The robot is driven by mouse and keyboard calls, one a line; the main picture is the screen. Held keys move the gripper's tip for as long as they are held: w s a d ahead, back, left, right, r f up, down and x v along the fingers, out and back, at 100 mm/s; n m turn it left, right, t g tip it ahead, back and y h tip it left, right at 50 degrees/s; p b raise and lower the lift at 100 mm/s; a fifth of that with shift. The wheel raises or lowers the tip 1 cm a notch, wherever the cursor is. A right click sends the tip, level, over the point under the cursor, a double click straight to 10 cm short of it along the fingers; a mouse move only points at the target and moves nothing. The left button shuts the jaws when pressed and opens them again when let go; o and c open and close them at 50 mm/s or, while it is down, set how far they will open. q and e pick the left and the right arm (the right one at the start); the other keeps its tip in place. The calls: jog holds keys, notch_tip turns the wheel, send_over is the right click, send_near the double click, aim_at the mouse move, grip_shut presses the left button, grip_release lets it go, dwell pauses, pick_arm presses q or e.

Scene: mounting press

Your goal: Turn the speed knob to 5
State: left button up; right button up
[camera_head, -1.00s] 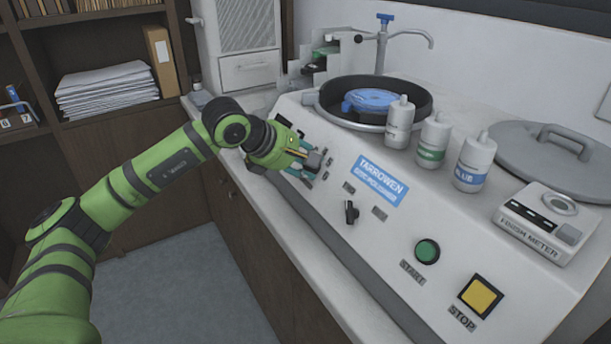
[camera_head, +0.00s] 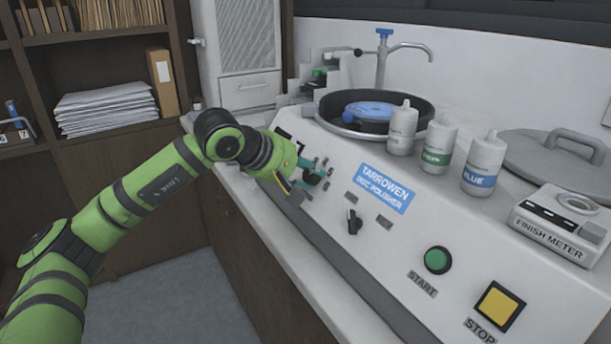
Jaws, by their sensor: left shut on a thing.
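The disc polisher (camera_head: 410,262) has a sloped white front panel with a blue TARROWEN label (camera_head: 383,188). My left gripper (camera_head: 312,178) is at the left part of this panel, beside a few printed scale numbers (camera_head: 328,172). It is shut on what appears to be the speed knob, which the fingers and hand hide almost wholly. I cannot read where the knob points. A small black switch (camera_head: 354,221) sits on the panel to the right of the gripper. My right gripper is not in view.
Right of the switch are a green START button (camera_head: 438,260) and a yellow STOP button (camera_head: 499,306). On top stand the bowl with a blue disc (camera_head: 368,110), white bottles (camera_head: 437,145), a grey lid (camera_head: 558,155) and a finish meter (camera_head: 560,225). A shelf holds papers at left.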

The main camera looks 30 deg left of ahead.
pick_arm(q)
jog(key=shift+s+f, duration=0.1)
jog(key=shift+f, duration=0.15)
jog(key=o, duration=1.1)
jog(key=shift+r, duration=0.1)
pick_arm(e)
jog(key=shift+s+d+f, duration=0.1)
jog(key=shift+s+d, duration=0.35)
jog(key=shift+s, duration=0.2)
pick_arm(q)
jog(key=shift+s+r, duration=0.1)
jog(key=shift+r, duration=0.1)
jog(key=v, duration=1.1)
jog(key=shift+s+a+r, duration=0.1)
jog(key=shift+s+r, duration=0.05)
jog(key=shift+s, duration=0.05)
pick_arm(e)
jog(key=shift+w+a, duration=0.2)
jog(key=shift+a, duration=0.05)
pick_arm(q)
jog(key=shift+s, duration=0.1)
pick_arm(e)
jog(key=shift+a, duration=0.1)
